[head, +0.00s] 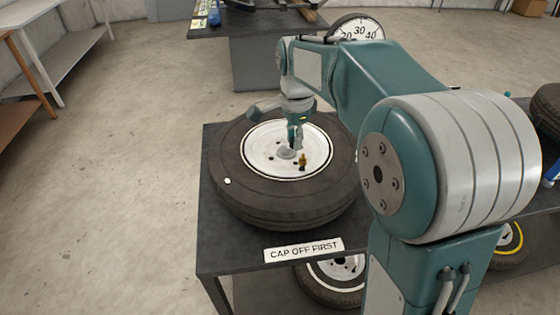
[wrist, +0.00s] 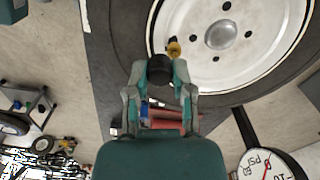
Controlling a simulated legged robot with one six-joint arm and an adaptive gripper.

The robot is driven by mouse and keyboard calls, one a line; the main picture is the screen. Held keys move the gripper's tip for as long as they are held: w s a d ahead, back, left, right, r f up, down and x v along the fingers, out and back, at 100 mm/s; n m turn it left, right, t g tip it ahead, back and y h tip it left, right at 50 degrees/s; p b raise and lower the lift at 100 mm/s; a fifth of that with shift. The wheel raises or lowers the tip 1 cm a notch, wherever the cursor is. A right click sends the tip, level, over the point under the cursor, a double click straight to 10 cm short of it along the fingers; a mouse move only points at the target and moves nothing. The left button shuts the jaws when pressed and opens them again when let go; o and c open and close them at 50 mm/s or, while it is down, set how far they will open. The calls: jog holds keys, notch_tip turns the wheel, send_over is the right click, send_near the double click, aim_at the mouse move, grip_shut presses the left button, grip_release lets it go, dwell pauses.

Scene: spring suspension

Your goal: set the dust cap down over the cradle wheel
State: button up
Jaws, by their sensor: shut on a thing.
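The cradle wheel (head: 240,195) lies flat on a dark table, its white rim facing up. It also shows in the wrist view (wrist: 275,85). A small brass-yellow fitting (head: 302,162) stands on the rim, right of the round hub in the head view. My gripper (wrist: 160,80) is shut on a short black piece, which looks like the dust cap (wrist: 159,69). In the wrist view the cap appears just below and left of the yellow fitting (wrist: 174,48). I cannot tell its height above the rim. In the head view my gripper (head: 296,138) is over the rim and hides the cap.
A sign reading "CAP OFF FIRST" (head: 303,250) is at the table's front edge (head: 235,262). More wheels (head: 335,278) lie below. A dial gauge (head: 358,27) shows behind my arm. Red objects (wrist: 166,120) show between my fingers in the wrist view.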

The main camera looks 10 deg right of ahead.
aim_at(303, 154)
jog(key=shift+m, duration=0.4)
jog(key=w+d, duration=0.3)
jog(key=shift+w+d, duration=0.1)
jog(key=shift+f, duration=2.65)
jog(key=shift+f, duration=1.05)
jog(key=o, duration=0.9)
